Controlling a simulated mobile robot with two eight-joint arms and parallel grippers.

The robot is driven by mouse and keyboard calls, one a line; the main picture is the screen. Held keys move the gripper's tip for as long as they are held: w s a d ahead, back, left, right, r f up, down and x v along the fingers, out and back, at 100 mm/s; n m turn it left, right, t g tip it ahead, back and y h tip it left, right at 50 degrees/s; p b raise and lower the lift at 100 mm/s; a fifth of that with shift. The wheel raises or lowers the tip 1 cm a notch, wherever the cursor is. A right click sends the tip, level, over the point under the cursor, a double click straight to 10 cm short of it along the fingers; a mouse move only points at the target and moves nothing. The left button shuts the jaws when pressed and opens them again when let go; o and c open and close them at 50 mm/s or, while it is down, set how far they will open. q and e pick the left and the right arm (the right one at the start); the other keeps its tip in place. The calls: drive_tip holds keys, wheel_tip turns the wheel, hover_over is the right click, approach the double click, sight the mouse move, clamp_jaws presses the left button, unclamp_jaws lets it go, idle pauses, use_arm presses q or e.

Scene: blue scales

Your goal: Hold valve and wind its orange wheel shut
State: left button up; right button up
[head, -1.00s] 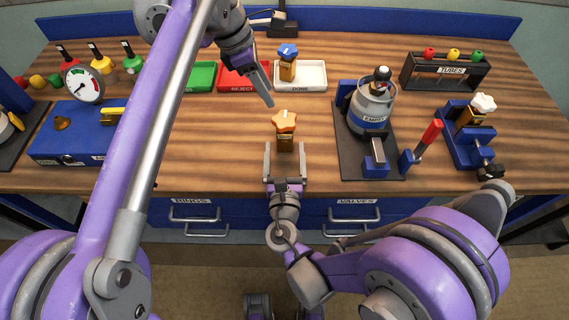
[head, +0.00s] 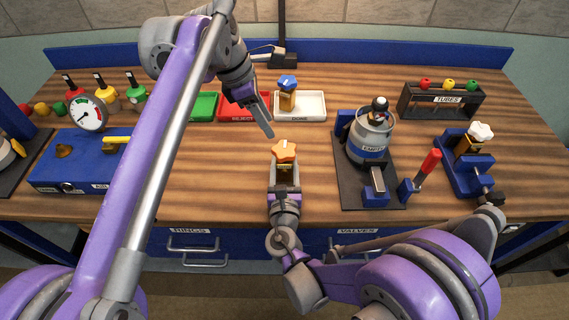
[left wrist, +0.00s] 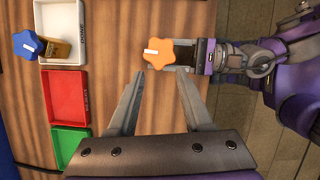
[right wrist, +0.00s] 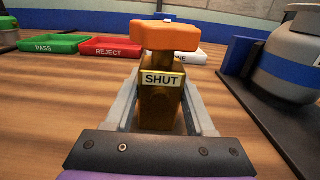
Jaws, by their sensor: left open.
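The valve has an orange wheel (head: 285,151) with a white mark, on a brass body (right wrist: 160,105) labelled SHUT. It stands upright on the table near the front edge. My right gripper (head: 285,176) has its fingers on either side of the brass body, below the wheel. I cannot tell whether both fingers touch it. The wheel also shows in the left wrist view (left wrist: 168,47). My left gripper (head: 262,113) is open and empty, behind and left of the wheel, above the table; its two spread fingers show in the left wrist view (left wrist: 161,85).
A grey canister (head: 371,128) on a stand is to the right. A gauge box (head: 75,160) is left. The table's middle is fairly clear.

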sight(285, 149)
clamp_jaws()
use_arm(q)
drive_tip(key=shift+o, duration=2.2)
drive_tip(key=shift+d+r, duration=0.15)
drive_tip(key=shift+d, duration=0.15)
drive_tip(key=o, duration=0.4)
drive_tip(key=d+y, duration=0.1)
drive_tip(key=d+r+m+y, duration=0.2)
drive_tip(key=shift+w+g, duration=0.25)
drive_tip(key=shift+g, duration=0.15)
drive_tip(key=shift+c, duration=0.2)
drive_tip(key=shift+m+y, duration=0.3)
drive_tip(key=shift+y, duration=0.2)
drive_tip(key=f, duration=1.1)
drive_tip(key=shift+d+f, duration=0.1)
drive_tip(key=shift+d, duration=0.15)
drive_tip(key=c, duration=1.3)
